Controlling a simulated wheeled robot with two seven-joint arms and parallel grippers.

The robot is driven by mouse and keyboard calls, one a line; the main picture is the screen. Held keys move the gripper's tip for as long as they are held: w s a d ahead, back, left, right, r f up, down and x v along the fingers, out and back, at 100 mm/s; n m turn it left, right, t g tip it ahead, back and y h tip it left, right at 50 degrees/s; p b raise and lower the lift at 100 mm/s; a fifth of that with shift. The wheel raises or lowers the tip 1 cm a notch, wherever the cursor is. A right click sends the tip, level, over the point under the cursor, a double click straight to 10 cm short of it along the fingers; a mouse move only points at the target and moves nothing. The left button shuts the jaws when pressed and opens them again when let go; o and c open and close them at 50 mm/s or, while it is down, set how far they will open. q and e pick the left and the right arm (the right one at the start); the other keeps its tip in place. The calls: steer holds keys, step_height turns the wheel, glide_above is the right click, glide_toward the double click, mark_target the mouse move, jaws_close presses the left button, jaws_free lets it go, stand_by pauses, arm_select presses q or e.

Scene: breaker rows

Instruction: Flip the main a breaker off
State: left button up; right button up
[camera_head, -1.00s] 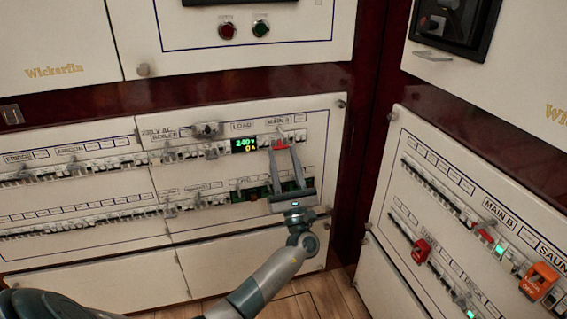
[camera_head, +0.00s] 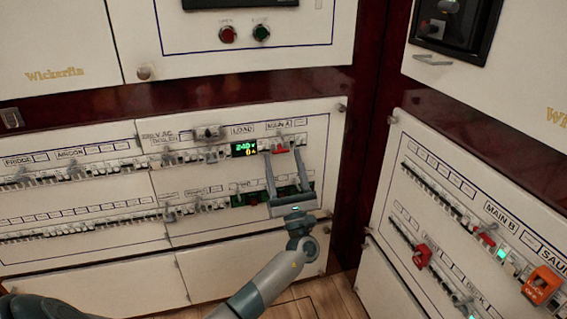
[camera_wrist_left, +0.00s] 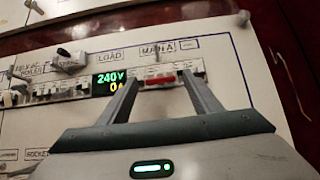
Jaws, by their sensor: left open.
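The main A breaker shows a red handle (camera_head: 281,150) in the upper breaker row, under the "MAIN A" label, just right of the green "240" display. In the left wrist view the handle (camera_wrist_left: 160,81) is a short horizontal red bar between the fingertips. My left gripper (camera_head: 282,153) is open in front of the panel, one finger on each side of the handle in the picture. It also shows in the left wrist view (camera_wrist_left: 160,77). Whether a finger touches the handle, I cannot tell. My right gripper is out of view.
The green display (camera_head: 244,148) sits left of the handle. Other breaker rows (camera_head: 75,172) run left, and a second row lies below. The right-hand panel (camera_head: 440,180) carries main B, a red handle (camera_head: 422,256) and an orange block (camera_head: 541,285).

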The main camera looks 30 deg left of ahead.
arm_select(q)
steer(key=shift+d+f, duration=0.1)
steer(key=v, duration=1.7)
steer(key=shift+s+f, duration=0.1)
